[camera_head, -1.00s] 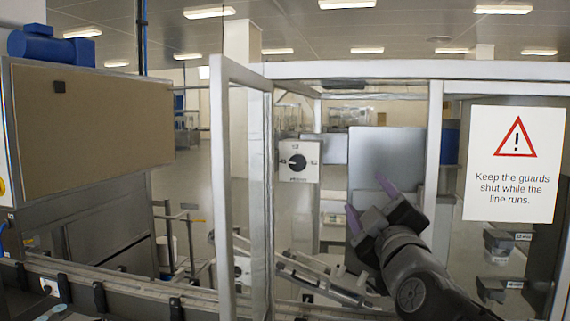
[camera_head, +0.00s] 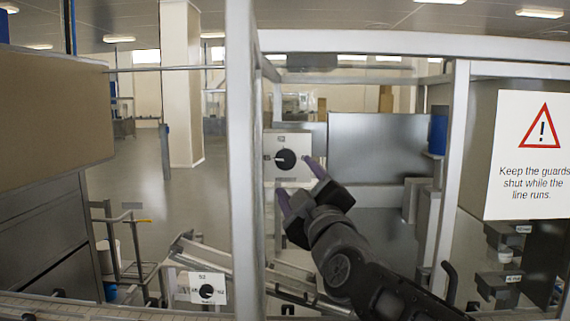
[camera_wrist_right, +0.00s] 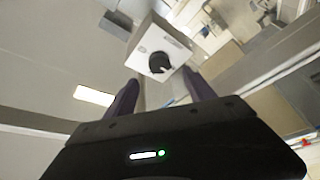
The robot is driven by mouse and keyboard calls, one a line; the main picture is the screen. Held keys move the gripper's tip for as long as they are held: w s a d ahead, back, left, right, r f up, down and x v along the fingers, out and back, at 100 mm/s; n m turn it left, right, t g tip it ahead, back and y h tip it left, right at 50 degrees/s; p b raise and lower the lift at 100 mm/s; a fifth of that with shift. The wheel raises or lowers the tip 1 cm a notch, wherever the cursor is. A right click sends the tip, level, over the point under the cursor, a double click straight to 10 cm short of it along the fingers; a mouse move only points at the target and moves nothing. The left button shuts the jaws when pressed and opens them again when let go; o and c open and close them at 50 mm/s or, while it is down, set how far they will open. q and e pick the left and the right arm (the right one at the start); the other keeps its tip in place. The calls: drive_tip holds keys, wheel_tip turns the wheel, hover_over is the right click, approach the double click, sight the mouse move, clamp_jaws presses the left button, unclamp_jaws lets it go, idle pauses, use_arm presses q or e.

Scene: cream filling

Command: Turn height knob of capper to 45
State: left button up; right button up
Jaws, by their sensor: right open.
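A white box with a round black knob (camera_head: 286,159) and markings around it stands inside the capper's frame. Its small print is too blurred to read. A second, similar black knob (camera_head: 207,290) on a white plate sits lower left; I cannot tell which is the height knob. My right gripper (camera_head: 295,178) is open, its purple fingers pointing at the upper knob from the lower right. In the right wrist view the knob (camera_wrist_right: 159,62) lies ahead between the open fingers (camera_wrist_right: 160,82), apparently untouched. My left gripper is not in view.
A pale frame post (camera_head: 240,160) stands just left of the upper knob, and another post (camera_head: 450,170) rises right of my arm. A guard warning sign (camera_head: 537,155) hangs at the right. A slanted rail (camera_head: 300,290) lies below the gripper.

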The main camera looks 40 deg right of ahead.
sight(286, 160)
drive_tip(key=p+x, duration=0.2)
drive_tip(key=x, duration=0.5)
drive_tip(key=shift+w+d+r, duration=0.1)
drive_tip(key=shift+w, duration=0.15)
drive_tip(key=c, duration=1.3)
drive_tip(key=shift+r+n+p, duration=0.2)
drive_tip(key=shift+n+p, duration=0.3)
drive_tip(key=shift+p, duration=0.25)
drive_tip(key=shift+c, duration=0.3)
drive_tip(key=shift+n+y, duration=0.3)
drive_tip(key=shift+y, duration=0.1)
drive_tip(key=shift+f, duration=0.2)
drive_tip(key=o, duration=1.4)
drive_tip(key=shift+c, duration=0.2)
